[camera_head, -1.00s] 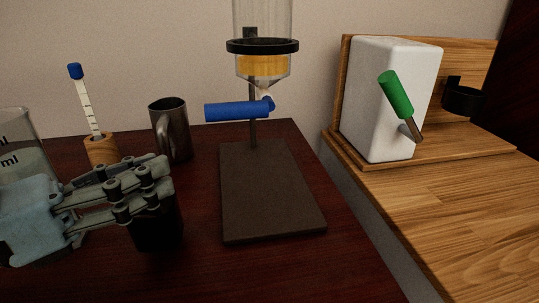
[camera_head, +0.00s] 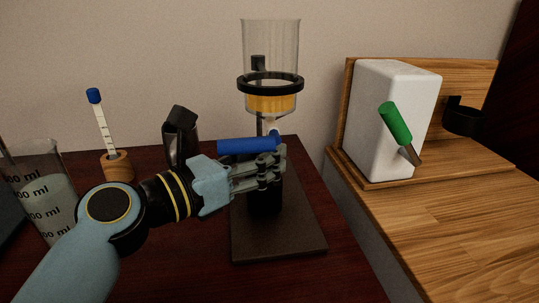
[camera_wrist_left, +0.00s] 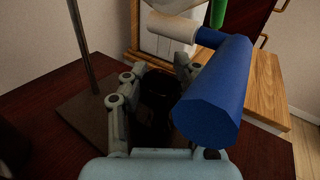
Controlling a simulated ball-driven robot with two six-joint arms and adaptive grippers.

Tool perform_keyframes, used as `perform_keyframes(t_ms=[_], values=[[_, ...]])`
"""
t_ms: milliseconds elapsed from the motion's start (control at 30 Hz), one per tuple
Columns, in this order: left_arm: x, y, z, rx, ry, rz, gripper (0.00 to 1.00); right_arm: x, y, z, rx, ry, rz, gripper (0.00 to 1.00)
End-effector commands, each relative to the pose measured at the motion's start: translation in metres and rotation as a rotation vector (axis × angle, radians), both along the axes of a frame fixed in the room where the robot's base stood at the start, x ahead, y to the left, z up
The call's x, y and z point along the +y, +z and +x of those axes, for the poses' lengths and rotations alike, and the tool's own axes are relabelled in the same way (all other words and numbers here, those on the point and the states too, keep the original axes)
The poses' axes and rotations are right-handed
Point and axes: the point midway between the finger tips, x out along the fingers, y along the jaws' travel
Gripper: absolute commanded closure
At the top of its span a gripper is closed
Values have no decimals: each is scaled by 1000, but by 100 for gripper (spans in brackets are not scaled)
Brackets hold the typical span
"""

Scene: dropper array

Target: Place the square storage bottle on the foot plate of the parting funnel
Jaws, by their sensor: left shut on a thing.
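My left gripper (camera_head: 272,168) is shut on a dark, nearly black square bottle (camera_head: 265,200). The bottle looks upright, over the foot plate, beneath the funnel's blue tap handle (camera_head: 240,145); I cannot tell whether its base touches the plate. The foot plate (camera_head: 290,240) is a flat dark rectangle with a post. The parting funnel (camera_head: 268,55) is clear glass with amber liquid, held in a black ring. In the left wrist view the bottle (camera_wrist_left: 158,98) sits between the fingers, and the blue handle (camera_wrist_left: 215,95) is very close on the right. My right gripper is out of view.
A white box (camera_head: 385,120) with a green-handled lever (camera_head: 395,122) is on the wooden bench (camera_head: 440,220) at right.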

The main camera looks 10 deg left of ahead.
Motion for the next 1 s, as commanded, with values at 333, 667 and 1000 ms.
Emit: perform_keyframes(t_ms=[333, 667, 1000], values=[[-8, -6, 11, 0, 0, 0, 100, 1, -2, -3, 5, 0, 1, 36], [-8, -9, 10, 0, -1, 0, 49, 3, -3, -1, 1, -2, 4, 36], [-6, -6, 8, 2, 0, 1, 49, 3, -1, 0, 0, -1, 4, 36]])
